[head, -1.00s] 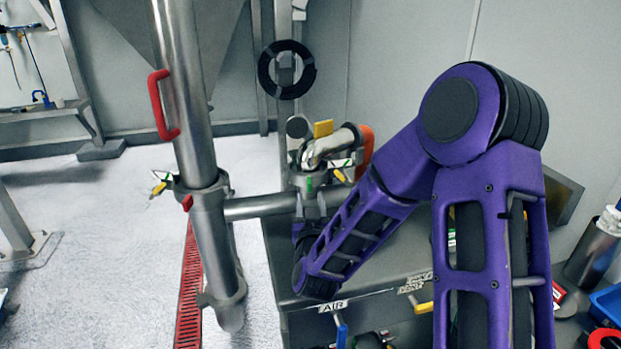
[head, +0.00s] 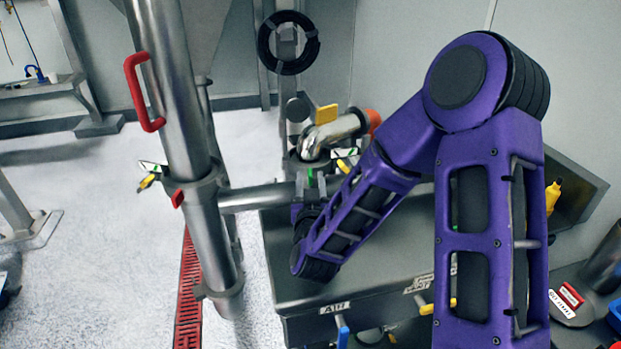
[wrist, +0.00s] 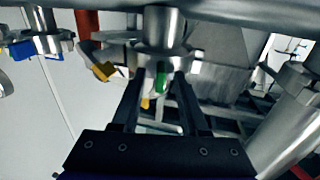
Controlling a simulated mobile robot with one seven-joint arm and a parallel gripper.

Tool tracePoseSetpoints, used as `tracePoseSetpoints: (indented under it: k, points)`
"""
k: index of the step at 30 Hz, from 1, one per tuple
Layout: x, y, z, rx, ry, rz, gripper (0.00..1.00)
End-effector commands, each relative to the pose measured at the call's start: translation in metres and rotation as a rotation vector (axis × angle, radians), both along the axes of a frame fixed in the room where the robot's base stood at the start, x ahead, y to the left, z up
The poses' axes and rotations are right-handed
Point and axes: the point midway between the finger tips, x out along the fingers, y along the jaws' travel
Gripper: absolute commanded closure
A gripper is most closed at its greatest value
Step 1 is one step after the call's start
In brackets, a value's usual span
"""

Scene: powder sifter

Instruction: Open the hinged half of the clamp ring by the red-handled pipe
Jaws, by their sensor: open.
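The red-handled pipe (head: 172,95) is a steel column at the left of the head view, with a red handle (head: 142,92) near its top. Its clamp ring (head: 197,185) surrounds it lower down and looks closed. A yellow-tipped lever (head: 149,180) sticks out to the left, and a small red tab (head: 177,198) shows in front. My gripper (wrist: 160,78) is open in the wrist view, with a green mark and a fitting beyond its fingers.
A second clamp (head: 305,162) with a steel elbow stands behind my wrist. A horizontal pipe (head: 258,196) runs from the red-handled pipe towards it. A grey cabinet (head: 390,265) lies below my arm. The floor left of the red-handled pipe is mostly clear.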

Motion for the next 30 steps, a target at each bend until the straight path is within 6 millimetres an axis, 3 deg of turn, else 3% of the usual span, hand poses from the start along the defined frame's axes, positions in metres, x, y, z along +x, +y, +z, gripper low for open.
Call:
tracePoseSetpoints:
  k: [3,10,30]
  points:
    - [0.0000,0.0001,-0.0001,0.000,0.000,0.000,0.58]
    - [0.0001,0.0001,0.0000,0.000,0.000,0.000,0.99]
    - [0.0004,-0.0001,0.0003,0.000,-0.001,0.000,1.00]
